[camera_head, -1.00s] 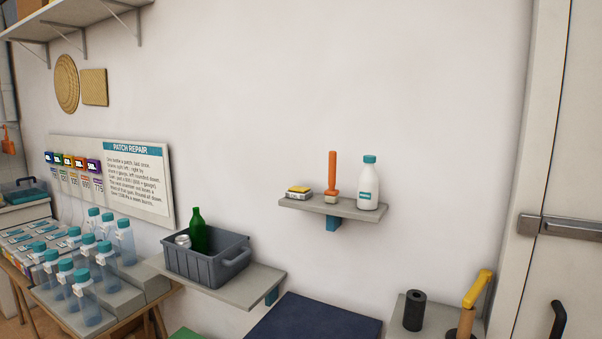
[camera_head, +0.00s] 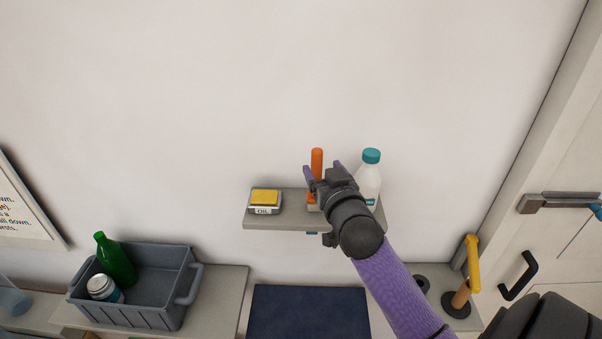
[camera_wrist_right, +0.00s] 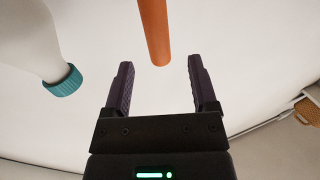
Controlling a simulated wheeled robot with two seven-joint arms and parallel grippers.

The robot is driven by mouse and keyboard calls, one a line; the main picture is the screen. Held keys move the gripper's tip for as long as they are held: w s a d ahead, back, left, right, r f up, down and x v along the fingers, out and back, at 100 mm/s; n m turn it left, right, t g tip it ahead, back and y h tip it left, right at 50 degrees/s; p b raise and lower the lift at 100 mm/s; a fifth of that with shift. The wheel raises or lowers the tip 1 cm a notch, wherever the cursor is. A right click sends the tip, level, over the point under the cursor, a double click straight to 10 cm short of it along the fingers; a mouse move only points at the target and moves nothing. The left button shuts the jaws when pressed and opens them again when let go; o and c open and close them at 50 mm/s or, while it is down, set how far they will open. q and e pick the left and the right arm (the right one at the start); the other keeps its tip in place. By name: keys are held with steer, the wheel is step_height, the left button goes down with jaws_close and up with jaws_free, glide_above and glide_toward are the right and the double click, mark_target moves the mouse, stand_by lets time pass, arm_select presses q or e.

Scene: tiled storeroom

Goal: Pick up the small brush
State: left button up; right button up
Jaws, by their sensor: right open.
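The small brush (camera_head: 317,160) has an orange handle and stands upright on the small grey wall shelf (camera_head: 285,222). Its lower part is mostly hidden behind my right gripper in the head view. My right gripper (camera_head: 322,170) is open, in front of the brush, with its fingers to either side of the handle as seen from the head. In the right wrist view the orange handle (camera_wrist_right: 155,30) shows between and beyond the two open fingers, touching neither. I cannot tell how deep it lies between them. My left gripper is not in view.
A white bottle with a teal cap (camera_head: 371,170) stands close to the right of the brush. A tin marked OIL with a yellow top (camera_head: 265,200) sits at the shelf's left. Below are a grey crate (camera_head: 130,310) and a dark blue panel (camera_head: 305,315).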

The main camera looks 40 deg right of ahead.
mark_target(314, 153)
steer(key=p+x, duration=0.1)
steer(key=x, duration=0.5)
steer(key=shift+w+d, duration=0.2)
steer(key=shift+w, duration=0.05)
jaws_close()
